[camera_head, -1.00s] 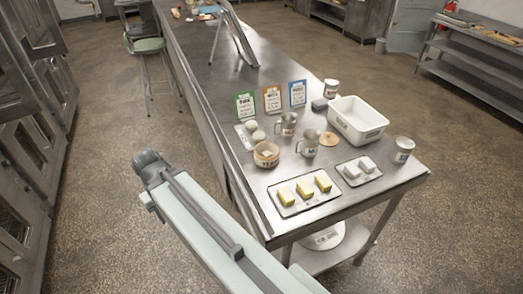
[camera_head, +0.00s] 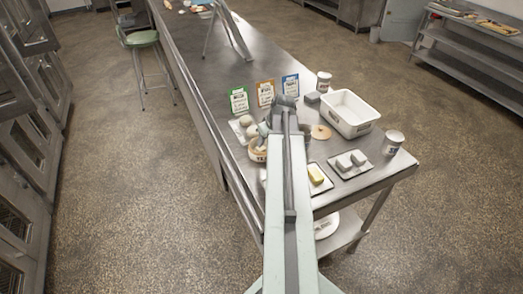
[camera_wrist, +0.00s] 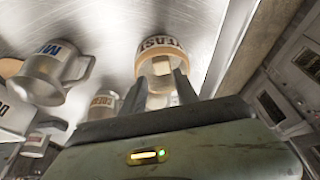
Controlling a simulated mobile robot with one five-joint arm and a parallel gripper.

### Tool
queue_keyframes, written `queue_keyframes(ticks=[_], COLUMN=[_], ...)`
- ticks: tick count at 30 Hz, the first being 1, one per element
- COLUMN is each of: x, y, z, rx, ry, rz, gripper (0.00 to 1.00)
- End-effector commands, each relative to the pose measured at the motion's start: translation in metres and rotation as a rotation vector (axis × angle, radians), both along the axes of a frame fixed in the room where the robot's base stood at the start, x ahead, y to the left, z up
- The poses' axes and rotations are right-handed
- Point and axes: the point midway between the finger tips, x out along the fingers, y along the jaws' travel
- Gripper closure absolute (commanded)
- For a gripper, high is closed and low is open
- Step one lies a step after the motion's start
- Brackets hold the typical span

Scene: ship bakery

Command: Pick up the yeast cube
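The yeast cube (camera_wrist: 162,66) is a small pale block in a round bowl (camera_wrist: 168,38) with a tan rim and a "YEAST" label in the wrist view. In the head view the bowl (camera_head: 257,156) is partly covered by my arm, and the cube cannot be made out. My gripper (camera_wrist: 159,76) is open, with its two dark fingers apart and pointing toward the bowl. The cube appears in the gap between the fingertips, with no clear contact. How far it is from the fingers is hard to tell.
Metal mugs (camera_wrist: 55,72) stand close by. Eggs (camera_head: 246,121) lie on a tray behind the bowl. Recipe cards (camera_head: 265,93), a white tub (camera_head: 348,112), a butter block (camera_head: 316,173) and a tin (camera_head: 393,143) share the steel table (camera_head: 216,75). Its far part has free room.

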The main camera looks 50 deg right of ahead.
Motion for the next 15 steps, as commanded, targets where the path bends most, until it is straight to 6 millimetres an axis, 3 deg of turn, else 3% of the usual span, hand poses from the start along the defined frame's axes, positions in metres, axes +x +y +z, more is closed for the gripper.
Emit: queue_keyframes(ticks=[6, 11, 15], x=[0.009, 0.011, 0.018], y=[-0.001, -0.001, -0.002], z=[-0.026, -0.027, -0.044], rx=[0.001, 0.001, 0.001], ry=[0.001, 0.001, 0.001], rz=[0.001, 0.0, 0.0], gripper=[0.64, 0.64, 0.64])
